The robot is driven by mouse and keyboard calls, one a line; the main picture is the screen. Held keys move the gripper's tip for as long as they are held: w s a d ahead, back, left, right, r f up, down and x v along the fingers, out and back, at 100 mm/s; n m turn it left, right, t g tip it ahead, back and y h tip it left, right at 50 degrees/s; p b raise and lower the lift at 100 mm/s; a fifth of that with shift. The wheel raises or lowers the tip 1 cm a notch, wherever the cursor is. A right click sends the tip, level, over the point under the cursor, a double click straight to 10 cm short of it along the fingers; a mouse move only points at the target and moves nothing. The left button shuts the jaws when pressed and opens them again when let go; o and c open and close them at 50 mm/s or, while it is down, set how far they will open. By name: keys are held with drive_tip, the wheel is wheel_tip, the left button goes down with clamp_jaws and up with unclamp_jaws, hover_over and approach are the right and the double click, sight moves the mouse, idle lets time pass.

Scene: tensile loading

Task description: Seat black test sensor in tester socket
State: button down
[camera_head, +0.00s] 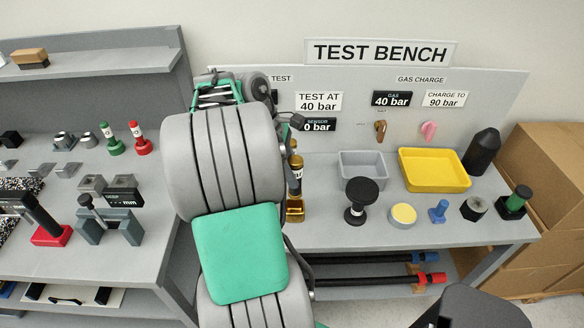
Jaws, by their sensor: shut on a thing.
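My arm stands across the middle of the view and covers the left part of the test bench (400,236). My gripper's fingers are hidden behind the arm, so I cannot see what they hold. I cannot pick out the black test sensor with certainty. A partly hidden upright brass-and-black column (296,176) stands just right of my arm, with a brass base (295,211). Whether this is the tester with its socket I cannot tell. A small dark part (298,121) shows at the arm's right edge, in front of a partly covered sensor sign (320,125).
On the bench right of my arm are a grey tray (362,158), a yellow tray (465,183), a black knobbed stand (360,200), a yellow-topped disc (403,214), a blue piece (438,212) and a black bottle-shaped thing (482,152). Cardboard boxes (556,185) stand right. A crowded bench stands left.

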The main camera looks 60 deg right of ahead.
sight(292, 196)
drive_tip(key=shift+f+b, duration=0.95)
drive_tip(key=shift+f, duration=1.2)
drive_tip(key=shift+r+p, duration=0.15)
drive_tip(key=shift+p, duration=0.35)
drive_tip(key=shift+p, duration=1.1)
drive_tip(key=shift+f+b, duration=1.2)
drive_tip(key=shift+f, duration=1.5)
drive_tip(key=c, duration=0.9)
unclamp_jaws()
drive_tip(key=shift+o, duration=0.2)
drive_tip(key=p+v, duration=0.1)
drive_tip(key=v, duration=0.6)
drive_tip(key=shift+w+r, duration=0.2)
drive_tip(key=shift+r, duration=0.2)
